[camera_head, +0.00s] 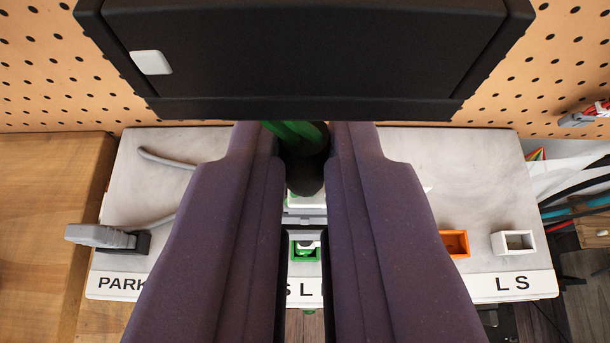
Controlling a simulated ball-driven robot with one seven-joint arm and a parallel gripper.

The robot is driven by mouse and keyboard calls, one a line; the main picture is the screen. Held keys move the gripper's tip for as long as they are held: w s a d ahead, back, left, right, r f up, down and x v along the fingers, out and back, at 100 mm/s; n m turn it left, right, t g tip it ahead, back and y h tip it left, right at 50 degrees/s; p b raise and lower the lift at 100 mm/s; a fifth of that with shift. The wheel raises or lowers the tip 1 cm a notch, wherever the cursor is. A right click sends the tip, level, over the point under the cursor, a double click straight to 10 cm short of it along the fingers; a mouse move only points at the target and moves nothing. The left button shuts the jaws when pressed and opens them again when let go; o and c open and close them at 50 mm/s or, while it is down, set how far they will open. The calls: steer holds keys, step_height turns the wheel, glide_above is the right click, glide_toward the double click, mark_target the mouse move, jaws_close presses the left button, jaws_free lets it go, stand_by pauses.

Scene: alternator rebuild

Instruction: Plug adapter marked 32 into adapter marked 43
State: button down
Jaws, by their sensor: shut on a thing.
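My gripper (305,145) shows as two long purple fingers over the middle of the workbench. They are closed in on a green piece (292,132) with a dark rounded part (305,175) below it. Much of this piece is hidden by the fingers and by a black housing above. No 32 or 43 marking is readable, so I cannot tell which adapter it is. A green-rimmed holder (305,256) with a white and green part in it shows through the gap between the fingers. I cannot tell whether the held piece touches anything.
A black housing (300,60) with a white square fills the top. The pale bench top (480,175) has an orange holder (454,243) and a white holder (513,242) at right. A grey plug (100,237) sits at left near PARK, with grey cable behind. Pegboard (50,60) stands at the back.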

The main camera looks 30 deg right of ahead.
steer(key=shift+f+b, duration=0.7)
steer(key=shift+b, duration=0.25)
stand_by(1.0)
steer(key=c, duration=1.1)
jaws_free()
steer(key=shift+p+v, duration=0.8)
steer(key=shift+v, duration=3.1)
